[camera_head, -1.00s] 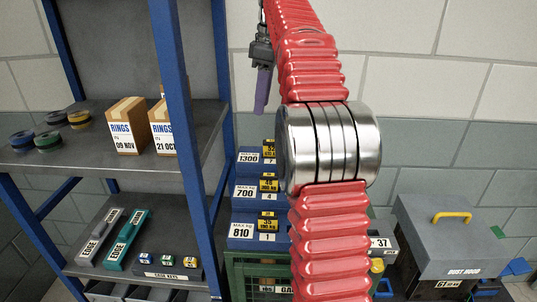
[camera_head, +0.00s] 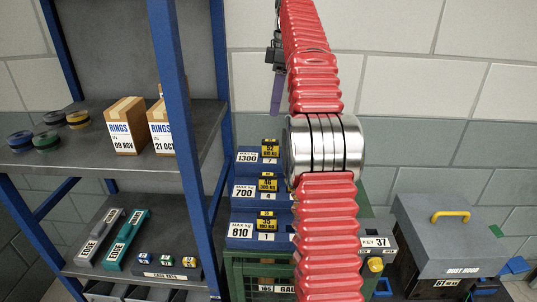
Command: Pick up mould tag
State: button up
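No item is clearly labelled as a mould tag. Three yellow number tags, top (camera_head: 270,150), middle (camera_head: 268,185) and bottom (camera_head: 266,220), stand on stepped blue blocks (camera_head: 243,215) at the centre, left of my red arm. My gripper (camera_head: 276,92) appears to be the dark, slim end hanging at the upper centre, above the top tag and apart from it. It is seen edge-on and small, so its opening cannot be made out. My arm covers the right side of the blocks.
A blue-framed shelf (camera_head: 180,100) stands at left with ring boxes (camera_head: 125,127), tape-like rolls (camera_head: 80,118) and edge tools (camera_head: 127,238). A green crate (camera_head: 245,268) is below the blocks. A grey dust hood box (camera_head: 450,240) stands at right. The wall behind is bare.

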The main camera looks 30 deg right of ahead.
aim_at(270, 140)
jog(key=shift+w+a+f, duration=0.1)
jog(key=shift+a+f, duration=0.05)
jog(key=shift+f, duration=1.15)
jog(key=shift+w+a+f, duration=0.1)
jog(key=shift+a+f, duration=0.1)
jog(key=shift+f, duration=1.05)
jog(key=shift+w+a+f, duration=0.1)
jog(key=shift+a+f, duration=0.05)
jog(key=shift+f, duration=1.15)
jog(key=shift+w+a+f, duration=0.1)
jog(key=shift+f, duration=1.2)
jog(key=shift+a+f, duration=0.1)
jog(key=shift+f, duration=1.2)
grip_shut()
